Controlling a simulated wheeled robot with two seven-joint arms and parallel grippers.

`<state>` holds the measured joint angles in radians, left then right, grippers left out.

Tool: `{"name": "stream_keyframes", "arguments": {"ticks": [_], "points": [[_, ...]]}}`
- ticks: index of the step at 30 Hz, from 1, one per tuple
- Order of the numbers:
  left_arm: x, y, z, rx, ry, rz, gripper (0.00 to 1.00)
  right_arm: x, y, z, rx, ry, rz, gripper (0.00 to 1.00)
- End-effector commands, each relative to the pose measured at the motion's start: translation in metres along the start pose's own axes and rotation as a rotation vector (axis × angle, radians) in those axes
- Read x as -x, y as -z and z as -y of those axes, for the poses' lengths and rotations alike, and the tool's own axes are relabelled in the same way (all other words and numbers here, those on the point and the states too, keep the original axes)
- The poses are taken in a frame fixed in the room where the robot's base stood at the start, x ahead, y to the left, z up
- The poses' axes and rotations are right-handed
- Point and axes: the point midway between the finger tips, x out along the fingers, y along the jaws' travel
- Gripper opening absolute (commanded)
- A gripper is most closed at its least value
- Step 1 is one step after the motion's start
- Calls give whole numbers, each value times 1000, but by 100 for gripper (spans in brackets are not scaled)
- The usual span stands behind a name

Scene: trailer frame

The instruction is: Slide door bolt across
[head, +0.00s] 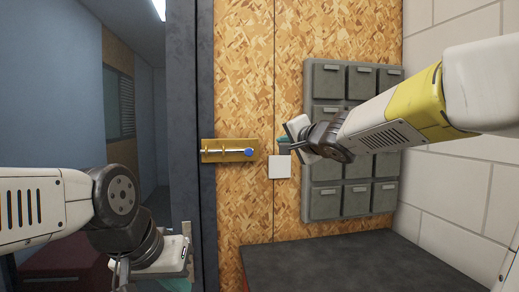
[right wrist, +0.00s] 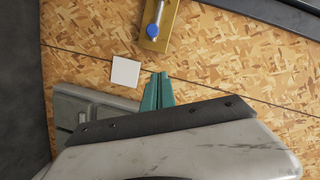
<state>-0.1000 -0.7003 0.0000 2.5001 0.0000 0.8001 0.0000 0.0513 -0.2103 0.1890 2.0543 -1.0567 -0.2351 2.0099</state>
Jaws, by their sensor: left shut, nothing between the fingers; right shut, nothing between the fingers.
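The door bolt (head: 226,151) is a brass plate with a silver rod and a blue knob (head: 249,152) at its right end, mounted on the chipboard wall near the dark door post. In the right wrist view the brass plate (right wrist: 166,22) and blue knob (right wrist: 152,31) show at the top. My right gripper (head: 281,145) is shut and empty, to the right of the knob and apart from it. Its teal fingertips (right wrist: 158,88) show together in the right wrist view. My left gripper (head: 178,284) is low at the left, by the door post, its fingers partly cut off at the bottom edge.
A white square plate (head: 279,167) is on the wall just below my right gripper. Grey boxes (head: 326,204) hang to the right. A dark tabletop (head: 320,266) lies below. A dark post (head: 206,80) borders the doorway (head: 150,150) at left.

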Motion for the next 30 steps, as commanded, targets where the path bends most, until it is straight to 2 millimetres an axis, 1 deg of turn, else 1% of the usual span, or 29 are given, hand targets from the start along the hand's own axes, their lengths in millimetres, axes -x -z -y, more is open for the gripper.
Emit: {"name": "stream_keyframes", "arguments": {"ticks": [2, 5, 8, 12, 18, 30], "points": [[0, 0, 0, 0, 0, 0, 0, -4, 0, -1, 0, -1, -1, 0], [0, 0, 0, 0, 0, 0, 0, -14, 0, -2, 0, -4, 0, 0], [0, 0, 0, 0, 0, 0, 0, -32, 1, -2, -3, -4, 0, 0], [0, 0, 0, 0, 0, 0, 0, -62, 0, -2, -5, -3, 1, 0], [0, 0, 0, 0, 0, 0, 0, -102, -2, -1, -5, -1, 4, 0], [0, 0, 0, 0, 0, 0, 0, -108, -32, 0, -2, 0, 3, 0]]}}
